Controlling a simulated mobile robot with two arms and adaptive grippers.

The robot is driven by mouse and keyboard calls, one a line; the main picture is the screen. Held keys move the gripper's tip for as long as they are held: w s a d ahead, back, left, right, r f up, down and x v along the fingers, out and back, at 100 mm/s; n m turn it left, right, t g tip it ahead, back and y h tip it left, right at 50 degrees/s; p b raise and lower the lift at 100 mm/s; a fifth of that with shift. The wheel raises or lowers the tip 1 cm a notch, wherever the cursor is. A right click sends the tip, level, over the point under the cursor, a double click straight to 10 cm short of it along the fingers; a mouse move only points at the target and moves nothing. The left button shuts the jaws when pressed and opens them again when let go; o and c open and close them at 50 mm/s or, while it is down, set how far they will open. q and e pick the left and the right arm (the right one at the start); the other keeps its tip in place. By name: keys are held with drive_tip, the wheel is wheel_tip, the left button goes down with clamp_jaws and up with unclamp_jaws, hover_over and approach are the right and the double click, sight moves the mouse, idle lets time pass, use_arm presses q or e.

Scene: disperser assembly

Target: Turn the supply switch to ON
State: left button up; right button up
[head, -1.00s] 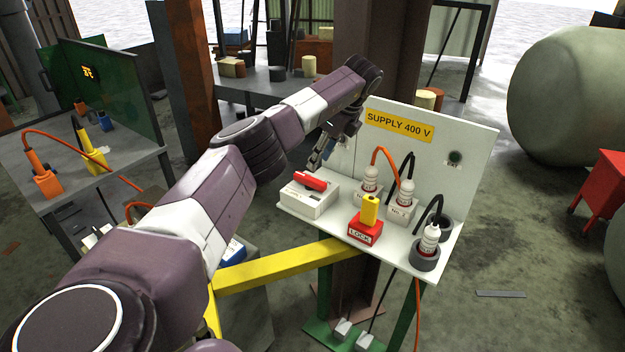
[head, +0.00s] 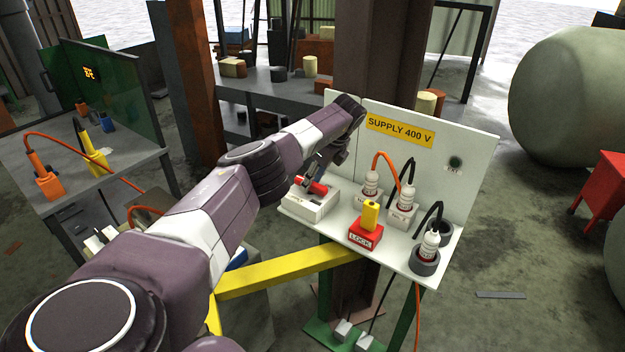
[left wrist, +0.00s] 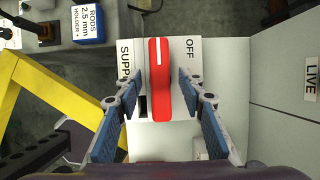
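The supply switch is a white box (head: 312,205) with a red handle (head: 311,185), at the left end of the panel's shelf in the head view. In the left wrist view the red handle (left wrist: 160,100) runs up and down the picture, with a white mark at its top end. An OFF label (left wrist: 189,58) lies to its right, and a partly covered SUPPLY label to its left. My left gripper (left wrist: 163,88) is open, one blue-padded finger on each side of the handle, with gaps visible. It also shows in the head view (head: 312,180), partly covering the handle. My right gripper is not in view.
The back panel (head: 470,150) rises behind the switch. A red LOCK block (head: 364,236) with a yellow top and several plugs with cables stand to the right on the shelf. A yellow bar (head: 290,270) runs below. A blue rods box (left wrist: 87,22) shows in the left wrist view.

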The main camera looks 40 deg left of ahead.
use_arm(q)
clamp_jaws()
